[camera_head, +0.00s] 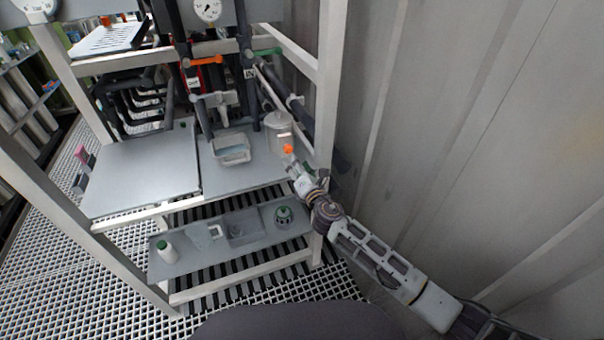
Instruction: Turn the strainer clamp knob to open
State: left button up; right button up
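A small orange knob (287,149) sits at the lower front of a pale grey cylindrical vessel (278,124), which looks like the strainer, at the right end of the upper shelf. My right gripper (292,162) comes in from the lower right, with its fingertips just below the knob. It is too small to tell whether the fingers touch the knob or how far apart they are. My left gripper is out of view.
A clear tub (232,150) stands left of the vessel on the upper shelf (140,170). The lower shelf (192,262) holds a white bottle (166,250) and small items. A white frame post (328,90) and a corrugated wall (450,120) stand close on the right. Pipes and an orange-handled valve (207,60) are behind.

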jog(key=shift+v, duration=1.8)
jog(key=shift+f, duration=0.1)
